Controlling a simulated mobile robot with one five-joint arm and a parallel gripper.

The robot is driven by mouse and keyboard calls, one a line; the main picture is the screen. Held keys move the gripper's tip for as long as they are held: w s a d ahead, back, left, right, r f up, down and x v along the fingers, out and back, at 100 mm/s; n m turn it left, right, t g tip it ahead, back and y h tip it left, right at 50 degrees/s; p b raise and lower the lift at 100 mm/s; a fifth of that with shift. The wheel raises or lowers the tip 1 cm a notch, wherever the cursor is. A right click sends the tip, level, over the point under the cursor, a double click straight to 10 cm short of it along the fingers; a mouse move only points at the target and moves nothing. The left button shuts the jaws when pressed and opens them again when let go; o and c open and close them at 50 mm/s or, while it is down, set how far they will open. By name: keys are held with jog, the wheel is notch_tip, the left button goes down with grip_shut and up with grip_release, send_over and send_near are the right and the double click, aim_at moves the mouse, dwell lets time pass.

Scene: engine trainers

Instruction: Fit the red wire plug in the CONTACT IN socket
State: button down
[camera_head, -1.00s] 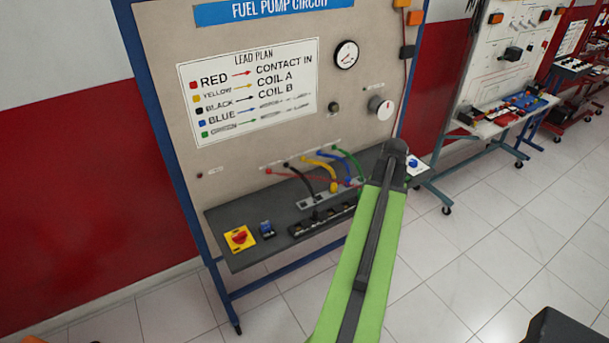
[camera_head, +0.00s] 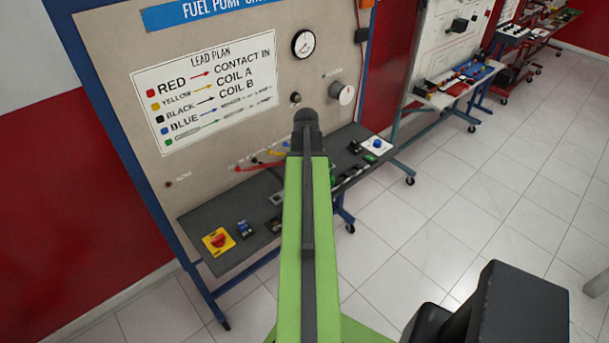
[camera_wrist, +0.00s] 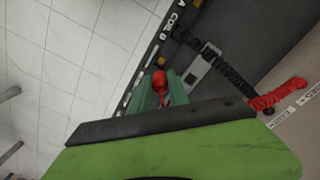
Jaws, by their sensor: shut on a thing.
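In the wrist view my gripper (camera_wrist: 160,92) has its green fingers closed around the red plug (camera_wrist: 161,80). The red wire (camera_head: 252,166) leaves the trainer panel in the head view, and its thick red end (camera_wrist: 277,96) shows at the wrist view's right. The black socket strip (camera_wrist: 148,62) runs diagonally just beyond the gripper, with "COIL B" readable near its top. I cannot make out the CONTACT IN socket or its label; the gripper covers part of the strip.
A black wire (camera_wrist: 225,70) runs from the strip past a grey bracket (camera_wrist: 199,69). The shelf (camera_head: 206,197) carries a yellow-and-red switch (camera_head: 218,241) and a blue part (camera_head: 244,228). The lead plan (camera_head: 205,92) hangs on the panel.

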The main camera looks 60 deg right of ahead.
jog(key=shift+w+a+r, duration=0.15)
jog(key=shift+w+a, duration=0.05)
jog(key=shift+w, duration=0.05)
notch_tip(320, 180, down, 6)
jog(key=b, duration=0.6)
jog(key=shift+r, duration=0.1)
jog(key=shift+s, duration=0.15)
jog(key=shift+f+b, duration=0.85)
jog(key=shift+f, duration=0.05)
dwell(0.6)
jog(key=c, duration=1.5)
grip_release()
jog(key=shift+r, duration=0.1)
notch_tip(320, 180, up, 5)
jog(key=p, duration=0.5)
jog(key=shift+r+p, duration=0.2)
jog(key=shift+p, duration=0.1)
